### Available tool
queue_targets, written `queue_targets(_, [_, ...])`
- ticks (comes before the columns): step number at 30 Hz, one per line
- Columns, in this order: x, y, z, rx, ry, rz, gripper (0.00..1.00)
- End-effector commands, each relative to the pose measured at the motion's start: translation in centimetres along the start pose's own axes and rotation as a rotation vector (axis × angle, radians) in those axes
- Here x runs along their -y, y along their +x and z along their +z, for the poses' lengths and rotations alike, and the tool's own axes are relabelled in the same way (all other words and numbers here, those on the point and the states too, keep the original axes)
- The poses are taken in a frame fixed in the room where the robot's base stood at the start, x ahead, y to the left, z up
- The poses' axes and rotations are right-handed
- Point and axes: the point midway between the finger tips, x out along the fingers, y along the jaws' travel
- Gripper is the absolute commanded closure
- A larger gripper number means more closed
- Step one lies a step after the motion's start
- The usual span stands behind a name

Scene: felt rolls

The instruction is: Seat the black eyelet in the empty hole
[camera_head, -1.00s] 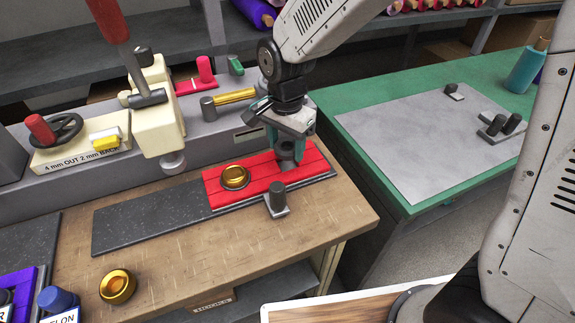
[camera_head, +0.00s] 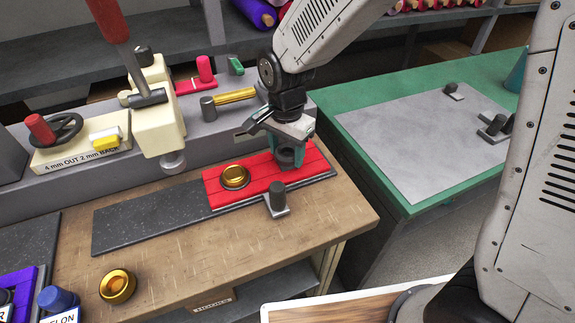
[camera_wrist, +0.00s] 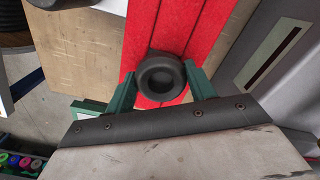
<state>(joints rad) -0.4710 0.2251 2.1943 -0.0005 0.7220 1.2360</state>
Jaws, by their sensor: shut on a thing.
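My gripper (camera_head: 287,158) is shut on the black eyelet (camera_wrist: 160,77), a dark ring held between the green fingers in the wrist view. In the head view it is over the right part of the red felt (camera_head: 314,160). The eyelet covers the felt beneath it, so I cannot see the empty hole or tell whether the eyelet touches the felt. A gold eyelet (camera_head: 235,177) sits in the left part of the felt.
The felt lies on a dark speckled strip (camera_head: 140,222) on the wooden bench. A grey post on a small block (camera_head: 277,199) stands at the felt's front edge. A cream press (camera_head: 157,122) stands to the left. Another gold eyelet (camera_head: 117,286) lies on the bench front.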

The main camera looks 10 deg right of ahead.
Motion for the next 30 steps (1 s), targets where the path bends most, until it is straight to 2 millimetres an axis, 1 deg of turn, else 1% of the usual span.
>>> queue_targets(30, [0.0,1.1,0.0,0.000,0.000,0.000,0.75])
